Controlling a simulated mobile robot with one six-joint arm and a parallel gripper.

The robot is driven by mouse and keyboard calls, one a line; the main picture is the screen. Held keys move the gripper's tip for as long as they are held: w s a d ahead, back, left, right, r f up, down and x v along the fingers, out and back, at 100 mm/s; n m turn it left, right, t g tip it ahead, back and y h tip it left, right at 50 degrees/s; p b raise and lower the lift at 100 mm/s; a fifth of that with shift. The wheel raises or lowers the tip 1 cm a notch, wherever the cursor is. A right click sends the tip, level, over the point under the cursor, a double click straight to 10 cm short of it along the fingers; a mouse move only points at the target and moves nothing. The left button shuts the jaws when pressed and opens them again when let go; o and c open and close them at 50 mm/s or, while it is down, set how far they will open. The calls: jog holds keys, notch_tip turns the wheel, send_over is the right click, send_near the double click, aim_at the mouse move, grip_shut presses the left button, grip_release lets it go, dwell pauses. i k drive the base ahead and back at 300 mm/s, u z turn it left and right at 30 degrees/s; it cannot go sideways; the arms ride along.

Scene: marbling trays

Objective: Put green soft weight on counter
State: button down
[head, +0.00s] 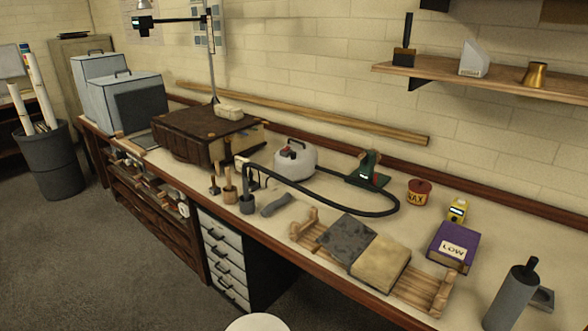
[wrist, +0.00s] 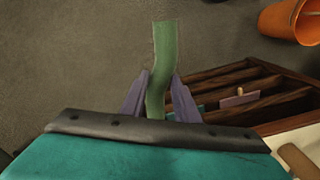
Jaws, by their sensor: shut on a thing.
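My gripper (wrist: 161,92) shows in the wrist view, its two purple-grey fingers shut on the green soft weight (wrist: 164,42). The weight is a limp-looking green strip that stands out past the fingertips, slightly bent between them. Grey floor lies behind it, and it touches nothing else that I can see. The counter (head: 412,238) runs along the wall in the head view, pale with a dark wooden edge. Neither my gripper nor the green weight shows in the head view.
In the wrist view, wooden shelving (wrist: 225,90) and an orange bucket (wrist: 278,20) lie to the right. On the counter are a brown press (head: 205,135), a wooden rack (head: 322,238), a purple LOW box (head: 450,238) and a grey bottle (head: 510,300). Bare patches lie between them.

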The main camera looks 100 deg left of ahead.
aim_at(287, 218)
jog(key=z, duration=0.05)
jog(key=k, duration=2)
jog(key=u, duration=2.6)
